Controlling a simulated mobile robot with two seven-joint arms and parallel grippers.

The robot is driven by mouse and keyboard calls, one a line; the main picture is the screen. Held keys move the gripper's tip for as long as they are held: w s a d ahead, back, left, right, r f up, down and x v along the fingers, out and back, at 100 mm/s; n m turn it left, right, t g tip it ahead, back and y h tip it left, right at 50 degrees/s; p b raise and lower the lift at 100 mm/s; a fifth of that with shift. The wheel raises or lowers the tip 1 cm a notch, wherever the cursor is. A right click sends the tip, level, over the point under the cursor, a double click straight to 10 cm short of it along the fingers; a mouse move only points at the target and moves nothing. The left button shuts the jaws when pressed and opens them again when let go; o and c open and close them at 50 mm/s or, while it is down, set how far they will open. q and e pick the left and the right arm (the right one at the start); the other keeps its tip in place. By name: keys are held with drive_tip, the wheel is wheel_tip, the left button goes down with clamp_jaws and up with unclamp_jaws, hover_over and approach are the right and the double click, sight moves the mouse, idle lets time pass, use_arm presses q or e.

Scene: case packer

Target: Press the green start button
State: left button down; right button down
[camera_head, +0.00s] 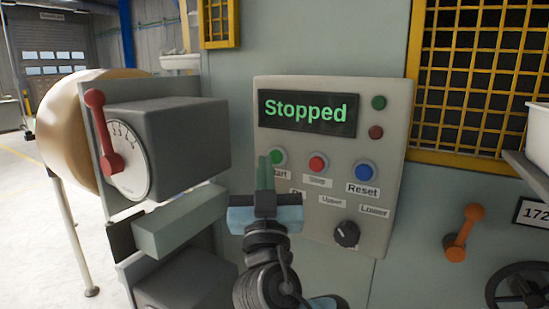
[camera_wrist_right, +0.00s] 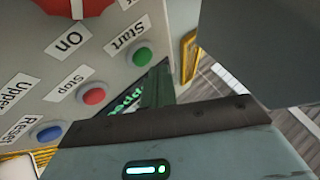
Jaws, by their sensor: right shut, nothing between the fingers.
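The green start button (camera_head: 278,156) is on the grey control panel (camera_head: 283,88), above a partly hidden label reading "Start". My right gripper (camera_head: 264,168) is shut and empty. In the head view its fingertips overlap the panel just left of and below the green button. In the right wrist view the green button (camera_wrist_right: 142,56) shows beside the fingertips (camera_wrist_right: 160,80), uncovered. The pictures do not make the gap in depth clear. The display (camera_head: 306,112) reads "Stopped" in green. My left gripper is not in view.
A red stop button (camera_head: 318,162) and a blue reset button (camera_head: 365,171) sit right of the green one. A black knob (camera_head: 346,234) is lower down. A grey box with a dial and red lever (camera_head: 102,130) juts out at left, close to my right arm.

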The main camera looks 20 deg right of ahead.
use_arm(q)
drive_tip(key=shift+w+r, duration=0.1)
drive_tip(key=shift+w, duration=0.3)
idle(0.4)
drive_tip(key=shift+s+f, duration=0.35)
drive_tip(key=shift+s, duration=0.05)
use_arm(e)
drive_tip(key=shift+w+d, duration=0.25)
drive_tip(key=shift+d, duration=0.1)
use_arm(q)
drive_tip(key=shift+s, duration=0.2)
